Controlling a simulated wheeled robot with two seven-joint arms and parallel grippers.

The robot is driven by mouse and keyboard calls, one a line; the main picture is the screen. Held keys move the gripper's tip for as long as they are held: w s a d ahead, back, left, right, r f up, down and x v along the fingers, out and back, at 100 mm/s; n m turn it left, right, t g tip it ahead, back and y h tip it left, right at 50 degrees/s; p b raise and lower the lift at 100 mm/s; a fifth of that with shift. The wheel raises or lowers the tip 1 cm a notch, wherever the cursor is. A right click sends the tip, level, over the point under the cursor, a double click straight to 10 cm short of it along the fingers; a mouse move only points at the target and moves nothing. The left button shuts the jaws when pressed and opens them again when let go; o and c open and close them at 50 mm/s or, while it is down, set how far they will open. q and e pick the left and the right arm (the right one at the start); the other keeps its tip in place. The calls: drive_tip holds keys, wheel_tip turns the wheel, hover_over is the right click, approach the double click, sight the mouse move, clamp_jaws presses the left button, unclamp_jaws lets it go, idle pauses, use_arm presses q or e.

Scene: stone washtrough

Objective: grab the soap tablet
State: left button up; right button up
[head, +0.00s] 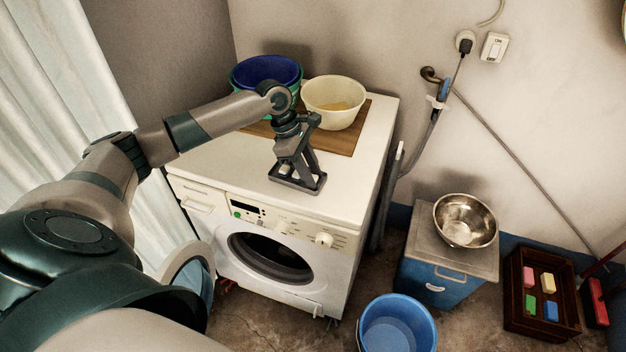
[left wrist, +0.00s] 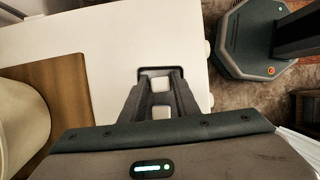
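My left gripper (head: 298,178) points down over the white washing machine's top, near its front edge. It also shows in the left wrist view (left wrist: 160,84), with its two dark fingers apart. At the fingertips is a small dark rectangular frame, with a pale patch inside it in the left wrist view. I cannot tell whether that patch is the soap tablet or the white top showing through. The fingers hide part of this spot. My right gripper is not in view.
On the washing machine (head: 345,190), a wooden board (head: 345,142) carries a cream bowl (head: 318,95) and blue and green basins (head: 262,68). A metal bowl (head: 466,220) sits on a blue cabinet. A blue bucket (head: 398,325) and a crate (head: 515,270) of coloured blocks stand on the floor.

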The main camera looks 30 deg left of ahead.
use_arm(q)
drive_tip(key=c, duration=0.7)
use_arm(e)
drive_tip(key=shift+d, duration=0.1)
